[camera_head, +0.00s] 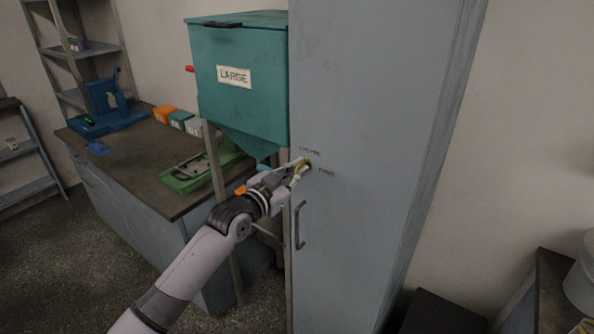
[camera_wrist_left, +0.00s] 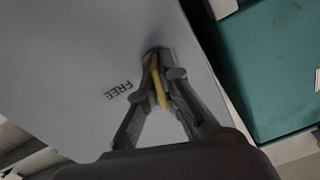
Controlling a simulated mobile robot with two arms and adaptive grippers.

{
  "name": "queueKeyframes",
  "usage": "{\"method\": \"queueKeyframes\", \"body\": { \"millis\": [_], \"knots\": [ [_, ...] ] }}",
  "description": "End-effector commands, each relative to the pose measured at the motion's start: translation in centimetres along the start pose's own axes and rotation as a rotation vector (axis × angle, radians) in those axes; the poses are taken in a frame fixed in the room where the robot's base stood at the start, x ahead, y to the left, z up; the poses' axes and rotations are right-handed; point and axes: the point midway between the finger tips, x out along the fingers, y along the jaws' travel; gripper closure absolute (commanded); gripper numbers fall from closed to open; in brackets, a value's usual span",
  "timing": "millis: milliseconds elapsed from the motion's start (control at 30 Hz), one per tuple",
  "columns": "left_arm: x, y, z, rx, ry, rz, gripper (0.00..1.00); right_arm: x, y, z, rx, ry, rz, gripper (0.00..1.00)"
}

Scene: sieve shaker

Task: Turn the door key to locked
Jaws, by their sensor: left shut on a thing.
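The door key (camera_wrist_left: 160,85) is a yellow bow in a dark round lock on the grey cabinet door (camera_head: 355,110). My left gripper (camera_head: 303,168) is at the lock in the head view. In the left wrist view the fingers of my left gripper (camera_wrist_left: 161,72) stand on both sides of the key and are shut on it. The label FREE (camera_wrist_left: 119,91) is printed beside the lock. In the head view small lettering shows above the key and to its right. The key's exact angle is hard to tell. My right gripper is not in view.
A dark door handle (camera_head: 300,225) sits below the lock. A teal hopper marked LARGE (camera_head: 240,85) stands close on the left. A workbench (camera_head: 130,160) carries a green tray-like device (camera_head: 205,170) and a blue machine (camera_head: 110,105). A dark box stands right of the cabinet.

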Motion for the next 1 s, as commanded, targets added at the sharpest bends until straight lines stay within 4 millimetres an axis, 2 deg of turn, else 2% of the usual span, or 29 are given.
{"method": "queueKeyframes", "body": {
  "millis": [400, 1000],
  "knots": [
    [0.0, 0.03, 0.12, -0.265, -0.002, 0.0, 1.0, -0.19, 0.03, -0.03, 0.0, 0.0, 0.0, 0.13],
    [0.0, 0.08, 0.16, -0.338, -0.003, 0.001, 1.0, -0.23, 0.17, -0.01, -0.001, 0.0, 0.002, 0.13]
  ]
}}
